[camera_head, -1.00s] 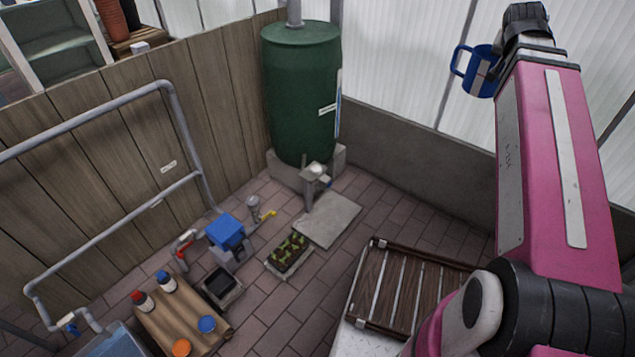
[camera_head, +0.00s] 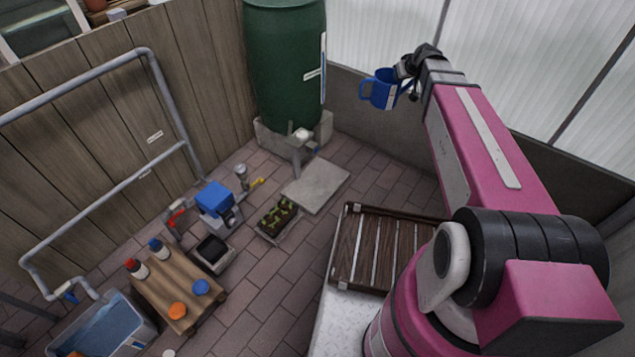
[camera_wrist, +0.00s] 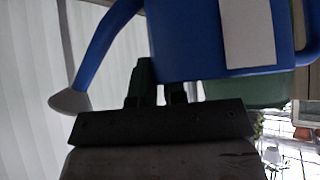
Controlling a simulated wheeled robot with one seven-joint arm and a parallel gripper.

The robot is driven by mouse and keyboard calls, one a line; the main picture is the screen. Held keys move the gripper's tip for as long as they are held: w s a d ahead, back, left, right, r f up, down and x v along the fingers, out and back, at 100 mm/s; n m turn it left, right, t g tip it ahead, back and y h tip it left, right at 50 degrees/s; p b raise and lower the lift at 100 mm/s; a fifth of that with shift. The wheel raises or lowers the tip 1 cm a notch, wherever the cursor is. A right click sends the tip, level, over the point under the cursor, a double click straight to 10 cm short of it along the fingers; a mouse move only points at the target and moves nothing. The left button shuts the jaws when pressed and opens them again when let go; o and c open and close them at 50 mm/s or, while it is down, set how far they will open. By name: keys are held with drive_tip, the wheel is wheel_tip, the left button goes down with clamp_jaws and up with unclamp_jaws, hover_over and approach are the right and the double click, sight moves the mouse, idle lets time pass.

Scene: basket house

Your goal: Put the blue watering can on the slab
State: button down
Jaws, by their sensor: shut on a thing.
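The blue watering can (camera_head: 383,90) is held in the air at the end of my arm, roughly upright, to the right of the green tank. In the wrist view the blue can (camera_wrist: 185,40) fills the top, with a pale label and a spout pointing down-left to a grey tip. My gripper (camera_head: 412,72) is shut on the can; its fingertips are mostly hidden, and it also shows in the wrist view (camera_wrist: 160,98). The grey slab (camera_head: 315,187) lies flat and bare on the brick floor in front of the tank, apart from the can and lower.
The green tank (camera_head: 286,55) with its tap stands behind the slab. A planter tray (camera_head: 279,220), a blue-topped box (camera_head: 215,199) and a low wooden table (camera_head: 180,290) stand left. A slatted wooden rack (camera_head: 382,250) lies right of the slab.

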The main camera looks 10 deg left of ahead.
drive_tip(key=a+f+n+g+y, duration=0.1)
drive_tip(key=a+f+n+g, duration=0.2)
drive_tip(key=f, duration=1)
drive_tip(key=a+f+n+y, duration=0.25)
drive_tip(key=a+f, duration=0.35)
drive_tip(key=f, duration=0.7)
drive_tip(key=s+a+f+n+g, duration=0.15)
drive_tip(key=s+f, duration=0.25)
drive_tip(key=f, duration=0.7)
drive_tip(key=s+a+f+n, duration=0.2)
drive_tip(key=s+f, duration=0.1)
drive_tip(key=f, duration=0.9)
drive_tip(key=w+a+f, duration=0.3)
drive_tip(key=a, duration=0.6)
drive_tip(key=w+a+f, duration=0.4)
drive_tip(key=a, duration=0.5)
drive_tip(key=shift+a, duration=0.3)
drive_tip(key=c, duration=1.2)
unclamp_jaws()
drive_tip(key=shift+f, duration=0.1)
drive_tip(key=shift+o, duration=0.2)
drive_tip(key=shift+d, duration=0.1)
